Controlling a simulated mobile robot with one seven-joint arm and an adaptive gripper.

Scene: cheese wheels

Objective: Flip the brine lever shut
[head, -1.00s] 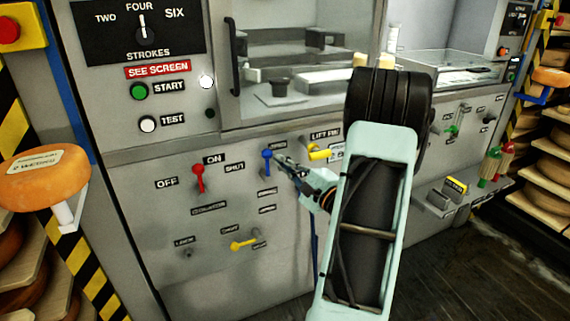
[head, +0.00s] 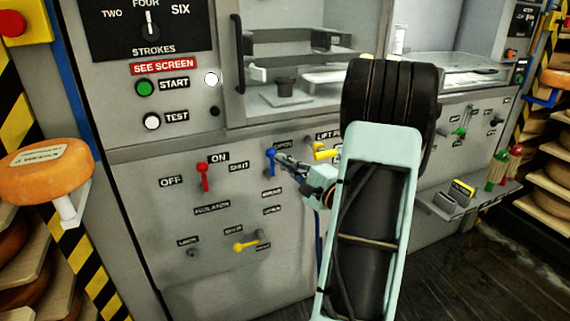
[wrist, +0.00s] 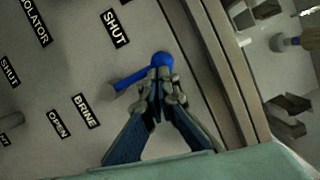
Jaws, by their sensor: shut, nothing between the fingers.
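The blue brine lever (head: 270,161) is on the grey panel, its round knob up and its arm running down. In the wrist view the lever (wrist: 132,81) shows with its knob at the fingertips. BRINE (wrist: 87,110) and OPEN (wrist: 57,123) labels are below the lever on the panel. A label above it is too blurred to read surely. My gripper (head: 282,158) is shut and empty, just right of the knob in the head view. In the wrist view my gripper (wrist: 160,78) partly covers the knob; whether they touch is hard to tell.
Another yellow lever (head: 246,245) is lower down. An orange cheese wheel (head: 45,172) is at far left.

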